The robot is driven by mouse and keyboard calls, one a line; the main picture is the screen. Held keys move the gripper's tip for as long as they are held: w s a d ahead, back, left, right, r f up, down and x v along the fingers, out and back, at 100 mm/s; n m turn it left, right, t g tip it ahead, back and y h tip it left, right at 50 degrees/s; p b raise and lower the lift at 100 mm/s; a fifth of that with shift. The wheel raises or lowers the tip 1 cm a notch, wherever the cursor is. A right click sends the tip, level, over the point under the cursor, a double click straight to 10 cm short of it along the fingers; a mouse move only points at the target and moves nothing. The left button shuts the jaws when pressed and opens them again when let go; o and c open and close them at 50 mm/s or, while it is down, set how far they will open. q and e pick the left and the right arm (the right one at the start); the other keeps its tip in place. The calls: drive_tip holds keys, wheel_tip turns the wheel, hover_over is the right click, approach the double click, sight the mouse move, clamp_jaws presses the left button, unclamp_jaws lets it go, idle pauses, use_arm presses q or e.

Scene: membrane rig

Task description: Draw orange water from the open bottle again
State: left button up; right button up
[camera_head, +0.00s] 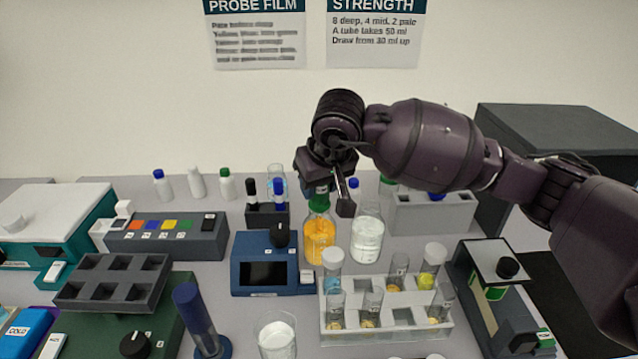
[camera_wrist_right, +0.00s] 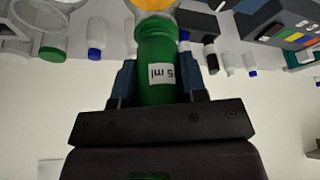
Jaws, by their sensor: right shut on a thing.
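The bottle of orange water (camera_head: 319,243) stands behind the tube rack, left of a bottle of clear liquid. My right gripper (camera_head: 328,190) is directly above its mouth, pointing down. It is shut on a green cylindrical tool marked "5 ml" (camera_wrist_right: 157,85), which fills the space between the fingers in the wrist view. The tool's green part (camera_head: 319,203) meets the bottle's neck in the head view. Orange shows just beyond it in the wrist view (camera_wrist_right: 152,5). Whether its tip is in the liquid cannot be told. My left gripper is not in view.
A clear-liquid bottle (camera_head: 367,238) stands close on the right. A white rack (camera_head: 388,332) with several tubes is in front. A blue device with a screen (camera_head: 264,273) is at the left. A glass beaker (camera_head: 276,335) is at the front edge.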

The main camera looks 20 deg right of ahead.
drive_tip(key=shift+r, duration=0.1)
drive_tip(key=shift+r+p, duration=1.6)
drive_tip(key=shift+r, duration=3.35)
